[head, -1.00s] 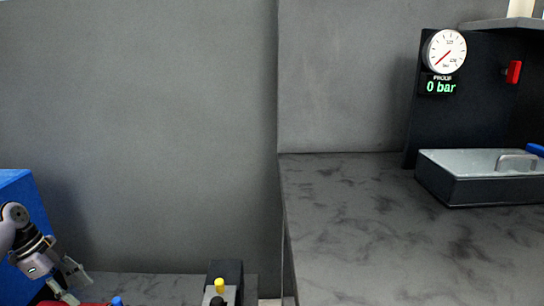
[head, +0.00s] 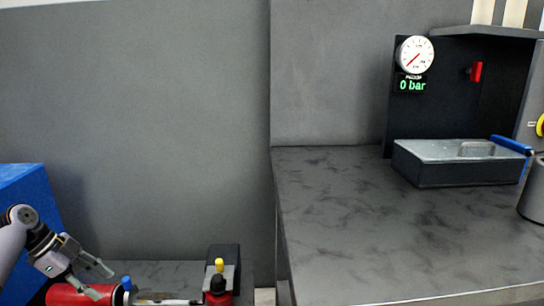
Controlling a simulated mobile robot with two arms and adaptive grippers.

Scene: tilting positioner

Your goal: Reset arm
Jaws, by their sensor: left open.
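My left gripper (head: 102,280) is at the lower left in the head view. Its fingers are spread and it is above and close to a red cylinder (head: 72,296) with a blue knob (head: 127,284) near its right end. Whether a finger touches the cylinder I cannot tell. The gripper holds nothing that I can see. My right gripper is not in view.
A dark block with a yellow knob (head: 219,265) stands right of the cylinder. A blue box (head: 22,212) is at the left. On the right counter (head: 350,220) are a lidded box (head: 450,172) and a gauge (head: 416,54) reading 0 bar. The counter's near left is clear.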

